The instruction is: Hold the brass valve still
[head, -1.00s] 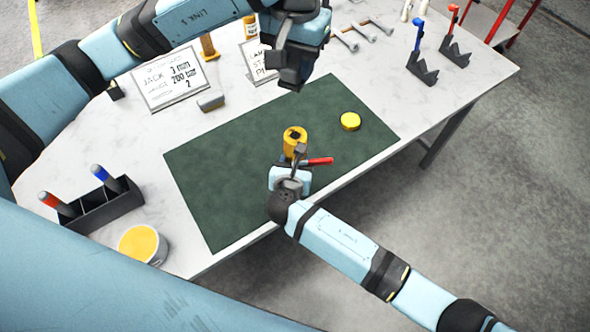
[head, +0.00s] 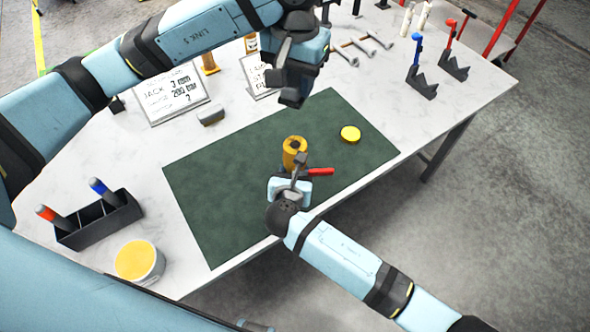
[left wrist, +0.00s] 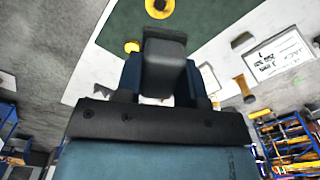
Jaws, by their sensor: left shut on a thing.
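A brass-yellow cylinder (head: 294,146) with a dark hole in its top, which I take for the brass valve, stands upright on the green mat (head: 225,180). Its top also shows at the upper edge of the left wrist view (left wrist: 158,7). My left gripper (head: 288,97) is above the table, beyond the cylinder and apart from it. In the left wrist view it is shut on a dark grey block (left wrist: 165,65). My right gripper (head: 298,175) is close at the cylinder's near side, by a red-handled part (head: 320,172). Its fingers are too small and overlapped to read.
A yellow disc (head: 350,134) lies on the mat. A black holder (head: 100,220) with red and blue handles and a yellow-topped tub (head: 138,260) stand at left. Signs (head: 172,95), a grey block (head: 211,116) and black stands (head: 421,83) are farther back. The mat's left half is clear.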

